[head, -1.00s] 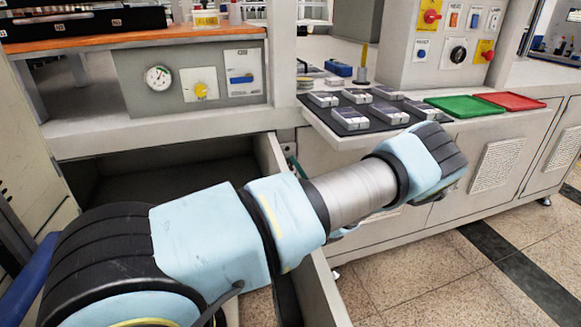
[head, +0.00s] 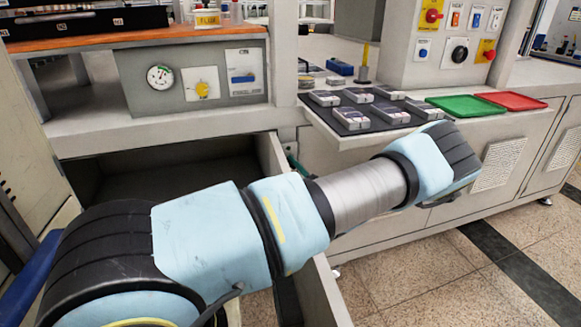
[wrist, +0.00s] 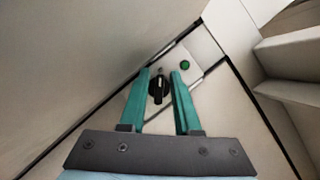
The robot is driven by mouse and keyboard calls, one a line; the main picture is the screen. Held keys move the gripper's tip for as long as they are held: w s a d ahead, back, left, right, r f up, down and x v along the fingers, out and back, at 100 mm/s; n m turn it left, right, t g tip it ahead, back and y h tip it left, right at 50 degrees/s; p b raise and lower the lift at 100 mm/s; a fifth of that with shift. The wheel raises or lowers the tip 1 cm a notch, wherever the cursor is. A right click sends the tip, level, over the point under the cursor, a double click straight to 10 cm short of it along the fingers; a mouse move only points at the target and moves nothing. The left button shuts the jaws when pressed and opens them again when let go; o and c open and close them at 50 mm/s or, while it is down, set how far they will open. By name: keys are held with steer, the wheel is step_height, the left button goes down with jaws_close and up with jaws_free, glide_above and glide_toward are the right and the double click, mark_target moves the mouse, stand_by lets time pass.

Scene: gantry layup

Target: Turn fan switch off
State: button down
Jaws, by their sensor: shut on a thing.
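The fan switch (wrist: 158,90) is a black rotary knob with a pale pointer mark. It sits on a small light plate (wrist: 199,49) in the wrist view, and a green round lamp or button (wrist: 185,65) is beside it. My gripper (wrist: 160,73) has its two teal fingers on either side of the knob, shut on it. The pointer appears to face roughly up in the wrist view, but the knob is small and dark. In the head view my arm crosses the front of the bench, and the switch cannot be made out there.
An open drawer (head: 322,285) stands below the bench beside my arm. A dark mat (head: 353,127) with several small boxes lies on the shelf above. Green (head: 466,106) and red (head: 510,100) trays are to its right. Floor at the lower right is clear.

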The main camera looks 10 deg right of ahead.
steer(key=shift+d+f, duration=0.2)
steer(key=shift+f, duration=0.05)
steer(key=c, duration=0.9)
jaws_free()
steer(key=shift+r, duration=0.1)
steer(key=b+v, duration=0.2)
steer(key=v, duration=0.8)
steer(key=shift+s, duration=0.35)
steer(key=shift+o, duration=0.3)
steer(key=shift+d, duration=0.1)
